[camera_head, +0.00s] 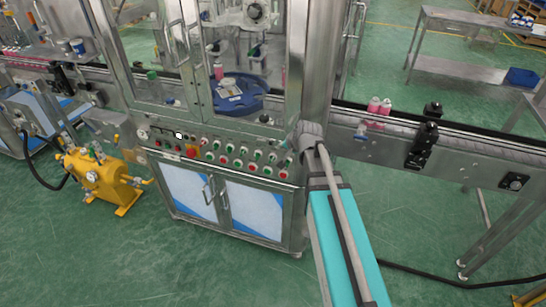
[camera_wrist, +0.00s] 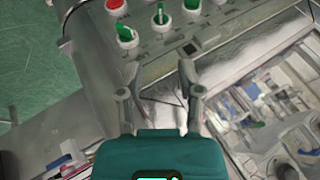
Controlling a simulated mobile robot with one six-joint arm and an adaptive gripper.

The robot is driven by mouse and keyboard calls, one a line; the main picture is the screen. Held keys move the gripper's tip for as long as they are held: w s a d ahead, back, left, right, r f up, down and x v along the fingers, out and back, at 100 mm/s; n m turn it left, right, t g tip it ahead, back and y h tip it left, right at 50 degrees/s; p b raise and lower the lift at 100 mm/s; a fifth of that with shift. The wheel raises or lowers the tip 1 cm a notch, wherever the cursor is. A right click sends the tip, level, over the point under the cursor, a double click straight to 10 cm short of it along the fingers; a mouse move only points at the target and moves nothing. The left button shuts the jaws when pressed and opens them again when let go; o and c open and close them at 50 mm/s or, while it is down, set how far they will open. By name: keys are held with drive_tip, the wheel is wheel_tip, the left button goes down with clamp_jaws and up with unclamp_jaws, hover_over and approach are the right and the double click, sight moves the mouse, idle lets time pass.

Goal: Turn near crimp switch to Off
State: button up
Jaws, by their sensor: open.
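The machine's control panel (camera_head: 225,155) carries rows of green switches and red buttons on white round bases. In the wrist view, a green switch (camera_wrist: 125,35) stands nearest my gripper, with another green switch (camera_wrist: 160,16) to its right and a third green switch (camera_wrist: 192,5) at the top edge. No readable label shows which one is the near crimp switch. My gripper (camera_wrist: 155,80) is open and empty, its fingers apart below the switches and touching none. In the head view my arm reaches the panel's right end; the fingers cannot be made out there.
A red button (camera_wrist: 115,5) sits above the nearest green switch. A yellow pump (camera_head: 105,180) stands on the floor at left.

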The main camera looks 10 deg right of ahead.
sight(273, 159)
drive_tip(key=shift+w+f, duration=0.1)
drive_tip(key=shift+f, duration=0.05)
idle(0.3)
drive_tip(key=b+x, duration=1.1)
drive_tip(key=x, duration=0.2)
drive_tip(key=shift+w+a+f, duration=0.1)
drive_tip(key=shift+f, duration=0.1)
idle(0.4)
clamp_jaws()
